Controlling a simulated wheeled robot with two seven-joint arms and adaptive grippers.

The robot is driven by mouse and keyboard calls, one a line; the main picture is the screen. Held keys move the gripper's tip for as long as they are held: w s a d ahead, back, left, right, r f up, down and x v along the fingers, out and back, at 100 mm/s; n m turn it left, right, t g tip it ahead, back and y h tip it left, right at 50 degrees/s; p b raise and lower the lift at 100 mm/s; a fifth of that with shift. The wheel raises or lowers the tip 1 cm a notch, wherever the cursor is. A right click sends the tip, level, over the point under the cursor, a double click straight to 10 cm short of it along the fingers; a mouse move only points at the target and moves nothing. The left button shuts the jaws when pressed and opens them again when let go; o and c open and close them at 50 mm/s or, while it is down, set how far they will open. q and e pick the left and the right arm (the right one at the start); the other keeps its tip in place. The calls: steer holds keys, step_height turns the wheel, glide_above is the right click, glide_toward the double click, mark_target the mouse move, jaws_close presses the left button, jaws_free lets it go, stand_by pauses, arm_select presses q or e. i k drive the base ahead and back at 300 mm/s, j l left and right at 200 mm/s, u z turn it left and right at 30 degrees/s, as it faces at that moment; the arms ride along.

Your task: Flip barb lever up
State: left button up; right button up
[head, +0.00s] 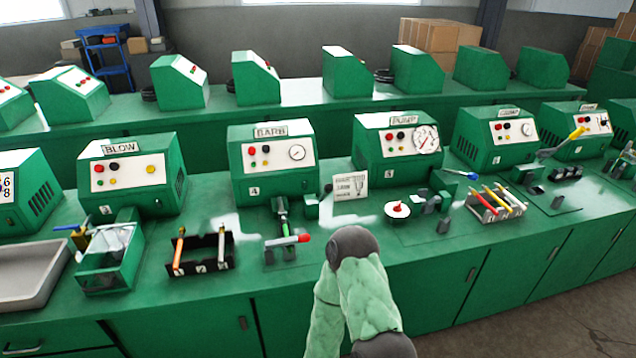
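The BARB machine (271,162) is a green box with a white panel, round buttons and a gauge, at the middle of the counter. In front of it stands a small green and metal fixture (283,220). The barb lever (288,240) is a grey bar with a red tip on its right end. It lies nearly level, low over the counter's front part. One of my arms, in a green sleeve with dark joints, rises from the bottom just right of the lever, apart from it in the picture. Neither gripper can be made out.
Left of the lever is a black rack (201,254) with upright handles. Further left are a clear-sided bin (106,258) and a grey tray (30,272). To the right are a sign card (350,186), a white disc with a red knob (398,210) and a tool tray (496,206).

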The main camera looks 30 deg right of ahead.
mark_target(329, 187)
steer(key=l+u, duration=0.1)
steer(key=l, duration=0.8)
steer(key=l+u, duration=0.1)
steer(key=l, duration=0.75)
steer(key=k+l+u, duration=0.1)
steer(key=l, duration=0.8)
steer(key=k+l+u, duration=0.1)
steer(key=l, duration=0.75)
